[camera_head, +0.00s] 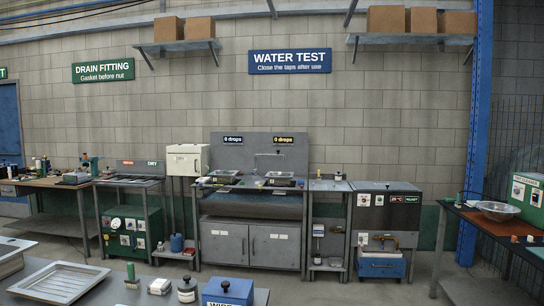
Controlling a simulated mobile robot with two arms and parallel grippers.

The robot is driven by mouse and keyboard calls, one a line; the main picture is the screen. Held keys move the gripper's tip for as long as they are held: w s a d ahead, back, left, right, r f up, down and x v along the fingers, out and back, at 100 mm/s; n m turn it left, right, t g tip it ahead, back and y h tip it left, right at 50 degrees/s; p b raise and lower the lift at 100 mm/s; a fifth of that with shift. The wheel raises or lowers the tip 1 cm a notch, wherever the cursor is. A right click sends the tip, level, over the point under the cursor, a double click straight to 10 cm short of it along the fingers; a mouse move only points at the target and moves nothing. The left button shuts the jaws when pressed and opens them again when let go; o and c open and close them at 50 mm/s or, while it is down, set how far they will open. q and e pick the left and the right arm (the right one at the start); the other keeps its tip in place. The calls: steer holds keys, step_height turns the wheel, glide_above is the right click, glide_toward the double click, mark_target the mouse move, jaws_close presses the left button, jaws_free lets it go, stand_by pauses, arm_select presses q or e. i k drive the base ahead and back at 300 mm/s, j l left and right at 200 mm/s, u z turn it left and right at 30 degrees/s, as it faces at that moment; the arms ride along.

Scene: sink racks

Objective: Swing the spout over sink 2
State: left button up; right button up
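The water test station stands against the back wall in the middle, several steps away. Two small sinks sit in the top, a left one (222,174) and a right one (279,175). The spout appears nearer the right sink; its exact direction is too small to tell. I cannot read sink numbers. Neither gripper is in view.
Open floor (340,291) lies before the station.

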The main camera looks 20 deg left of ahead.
mark_target(278, 151)
steer(key=i+l, duration=0.25)
steer(key=i, duration=0.25)
steer(key=i+l+z, duration=0.1)
steer(key=i, duration=0.35)
steer(key=i+l, duration=0.3)
steer(key=i, duration=0.2)
steer(key=i+j+u, duration=0.15)
steer(key=i+u, duration=0.2)
steer(key=i, duration=0.6)
steer(key=i+l+u, duration=0.15)
steer(key=i+u, duration=0.25)
steer(key=i, duration=0.55)
steer(key=i+u, duration=0.35)
steer(key=i, duration=0.45)
steer(key=i+l+u, duration=0.15)
steer(key=i+u, duration=0.25)
steer(key=i, duration=0.35)
